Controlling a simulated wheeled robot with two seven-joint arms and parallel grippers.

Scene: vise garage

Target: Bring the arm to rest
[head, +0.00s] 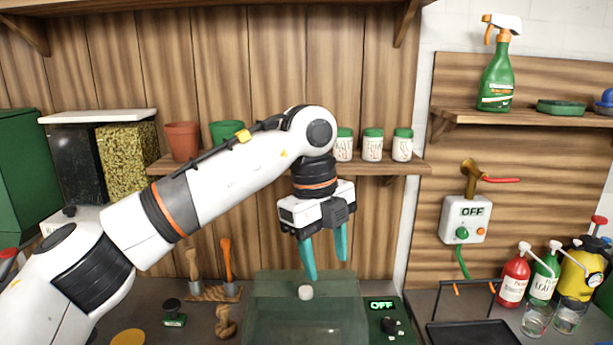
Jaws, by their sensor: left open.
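My left arm comes in from the lower left, rises to a bent joint in front of the shelf, and hangs its gripper downward. The left gripper (327,270) has two teal fingers that are apart, with nothing between them. It hangs in the air above a green see-through box (265,310) with a small white knob on top. My right gripper does not show.
A shelf (405,165) behind the arm holds pots and several green-lidded jars (372,145). On the bench are a black tray (472,333), red and green bottles (514,277), a yellow sprayer (578,270), hand tools (227,262) and a stamp (174,314). A control box (464,220) reads OFF.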

